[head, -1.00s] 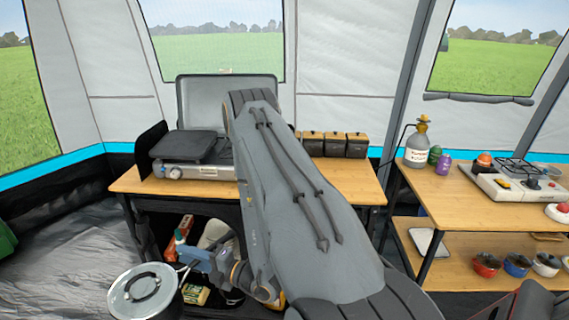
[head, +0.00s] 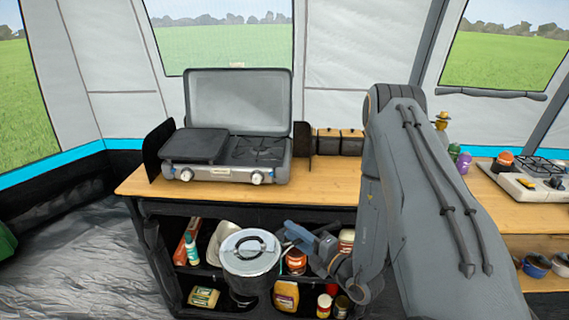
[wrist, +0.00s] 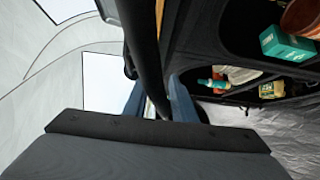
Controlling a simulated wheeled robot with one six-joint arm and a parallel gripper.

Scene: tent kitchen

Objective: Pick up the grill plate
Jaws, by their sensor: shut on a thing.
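The grill plate (head: 195,145), dark grey and flat, lies on the left burner of the two-burner camp stove (head: 232,165) in the head view. My gripper (head: 289,236), with blue fingers, is in front of the table, below and to the right of the plate and well apart from it. It is shut on a lidded pot (head: 250,258), which hangs upright at its left in front of the lower shelf. In the wrist view a dark part passes between the fingers (wrist: 157,98). The exact grip point on the pot is hard to see.
The wooden table (head: 330,190) has bare room right of the stove, with several dark canisters (head: 340,142) behind. The stove lid (head: 238,102) stands open. Food packets and cans fill the shelf below. A second table at right holds a white stove (head: 530,182).

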